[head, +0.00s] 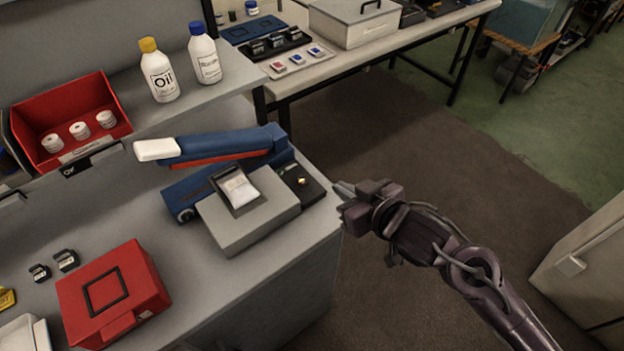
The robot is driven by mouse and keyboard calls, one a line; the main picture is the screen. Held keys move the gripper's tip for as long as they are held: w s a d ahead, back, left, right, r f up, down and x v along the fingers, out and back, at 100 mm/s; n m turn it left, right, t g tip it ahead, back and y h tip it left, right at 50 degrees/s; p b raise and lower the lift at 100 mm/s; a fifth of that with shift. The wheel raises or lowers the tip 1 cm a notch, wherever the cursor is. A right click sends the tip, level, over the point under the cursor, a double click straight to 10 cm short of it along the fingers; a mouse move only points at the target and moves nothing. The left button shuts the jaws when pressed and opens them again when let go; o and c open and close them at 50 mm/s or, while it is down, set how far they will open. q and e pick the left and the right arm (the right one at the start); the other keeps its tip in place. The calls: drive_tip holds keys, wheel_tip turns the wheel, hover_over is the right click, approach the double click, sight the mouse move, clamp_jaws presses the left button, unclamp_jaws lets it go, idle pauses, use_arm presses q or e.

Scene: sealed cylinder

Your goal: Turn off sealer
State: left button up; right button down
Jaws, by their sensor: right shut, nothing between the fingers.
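The sealer (222,160) is a blue machine with a raised blue lever arm, a red strip under it and a white handle (157,149) at its left end. A grey block (250,219) stands in front of the sealer with a small white pouch (240,189) in a dark frame on top. My right gripper (343,197) is shut and empty, just right of the control box with its fingertips toward it; whether they touch is unclear. My left gripper is not in view.
A red box (113,293) sits on the bench at the lower left, with small black pieces beside it. A red bin (70,122) of white rolls and two bottles (159,72) stand on the shelf behind.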

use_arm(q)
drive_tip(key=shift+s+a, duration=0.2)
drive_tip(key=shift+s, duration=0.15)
use_arm(e)
drive_tip(key=shift+s+a+r+n+y, duration=0.15)
drive_tip(key=shift+a+r+y, duration=0.15)
drive_tip(key=shift+r, duration=0.2)
drive_tip(key=shift+s+a+r+n+y, duration=0.15)
drive_tip(key=shift+a+r+y, duration=0.05)
drive_tip(key=shift+a+r, duration=0.25)
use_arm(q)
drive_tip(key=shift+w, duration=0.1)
use_arm(e)
drive_tip(key=p, duration=0.1)
hover_over(311, 195)
drive_tip(key=f, duration=0.3)
drive_tip(key=shift+w+a+f, duration=0.25)
drive_tip(key=shift+w+f, duration=0.05)
drive_tip(key=shift+f, duration=0.05)
wheel_tip(311, 195, down, 3)
drive_tip(key=shift+s+d+r+p, duration=0.1)
drive_tip(key=shift+s+p, duration=0.05)
drive_tip(key=shift+p, duration=0.2)
drive_tip(key=shift+s+d+f, duration=0.15)
drive_tip(key=shift+f, duration=0.55)
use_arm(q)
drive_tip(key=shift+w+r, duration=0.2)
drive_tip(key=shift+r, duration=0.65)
